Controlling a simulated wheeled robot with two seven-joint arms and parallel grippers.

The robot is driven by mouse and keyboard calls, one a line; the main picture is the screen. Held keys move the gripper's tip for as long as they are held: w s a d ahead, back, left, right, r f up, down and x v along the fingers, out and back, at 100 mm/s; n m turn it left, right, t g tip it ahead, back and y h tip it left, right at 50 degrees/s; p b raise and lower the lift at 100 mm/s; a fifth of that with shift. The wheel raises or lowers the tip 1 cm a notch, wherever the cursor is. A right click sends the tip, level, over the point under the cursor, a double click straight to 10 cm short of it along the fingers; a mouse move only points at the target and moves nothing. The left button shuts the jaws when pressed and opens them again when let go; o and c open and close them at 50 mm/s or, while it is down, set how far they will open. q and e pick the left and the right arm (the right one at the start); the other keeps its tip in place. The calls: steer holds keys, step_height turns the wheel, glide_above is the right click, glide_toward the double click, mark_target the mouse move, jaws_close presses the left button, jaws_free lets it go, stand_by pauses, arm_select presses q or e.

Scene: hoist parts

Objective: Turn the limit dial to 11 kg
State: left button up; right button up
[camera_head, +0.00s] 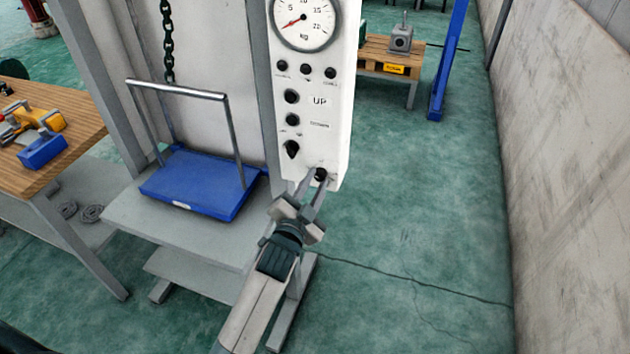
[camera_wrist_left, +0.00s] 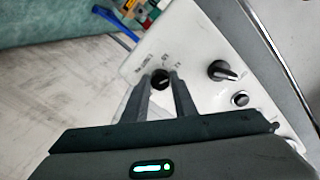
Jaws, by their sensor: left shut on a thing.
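A black limit dial (camera_head: 320,174) sits at the bottom of the white control panel (camera_head: 338,130). My left gripper (camera_head: 314,182) reaches up to it from below and is shut on it, one finger on each side. In the left wrist view the dial (camera_wrist_left: 160,79) shows between the fingertips (camera_wrist_left: 161,84), with a light pointer mark on its face. The small lettering around it is too blurred to read surely, so I cannot tell its setting. My right gripper is not in view.
Above the dial are a pointed black knob (camera_head: 291,149), several black buttons and a kg gauge (camera_head: 304,20) with a red needle. The floor to the right is clear.

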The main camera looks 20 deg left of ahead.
arm_select(q)
steer(key=shift+f+n, duration=0.1)
steer(key=shift+n, duration=1)
steer(key=o, duration=1)
steer(key=shift+s, duration=0.1)
steer(key=shift+s+a+b, duration=0.15)
steer(key=shift+s+b, duration=0.95)
steer(key=shift+s, duration=3.25)
steer(key=shift+s+a+b, duration=0.15)
steer(key=shift+s+b, duration=0.9)
steer(key=shift+s, duration=3.25)
